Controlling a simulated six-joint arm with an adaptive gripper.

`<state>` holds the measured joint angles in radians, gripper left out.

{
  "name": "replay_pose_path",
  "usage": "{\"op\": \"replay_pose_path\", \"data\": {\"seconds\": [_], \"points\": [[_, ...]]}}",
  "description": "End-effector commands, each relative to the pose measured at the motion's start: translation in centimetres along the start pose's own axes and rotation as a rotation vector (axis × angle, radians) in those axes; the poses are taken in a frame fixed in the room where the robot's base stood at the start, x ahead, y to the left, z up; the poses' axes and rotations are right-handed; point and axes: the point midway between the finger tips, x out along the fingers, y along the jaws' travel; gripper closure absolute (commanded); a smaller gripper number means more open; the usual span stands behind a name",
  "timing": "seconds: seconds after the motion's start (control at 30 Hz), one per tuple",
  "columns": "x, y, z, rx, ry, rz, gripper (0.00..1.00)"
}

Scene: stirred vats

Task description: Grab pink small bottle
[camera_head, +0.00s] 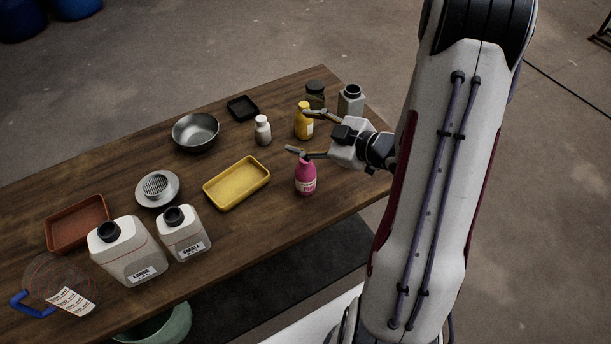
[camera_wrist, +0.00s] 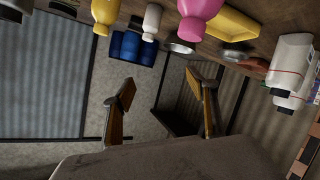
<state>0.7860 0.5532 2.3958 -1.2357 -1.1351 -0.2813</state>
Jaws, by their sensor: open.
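I cannot tell whether the near finger touches the pink bottle. In the wrist view the two fingers (camera_wrist: 162,100) are spread wide, with nothing between them, and the pink bottle lies beyond their tips.
A yellow bottle (camera_head: 303,122), a dark jar (camera_head: 315,92) and a grey container (camera_head: 351,102) stand behind. A small white bottle (camera_head: 262,131) and a yellow tray (camera_head: 237,184) are to the left. Two white jugs, a metal bowl (camera_head: 195,134) and a red tray lie farther left.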

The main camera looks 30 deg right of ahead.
Motion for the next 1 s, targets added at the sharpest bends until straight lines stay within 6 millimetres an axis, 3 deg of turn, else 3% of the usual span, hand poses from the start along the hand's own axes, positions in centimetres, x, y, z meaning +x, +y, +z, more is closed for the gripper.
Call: {"op": "replay_pose_path", "data": {"seconds": [0.57, 1.0], "points": [[-2.5, -4.0, 4.6, 0.208, 0.263, -0.017, 0.42], [-4.1, -6.9, 10.0, 0.395, 0.35, 0.029, 0.42]]}}
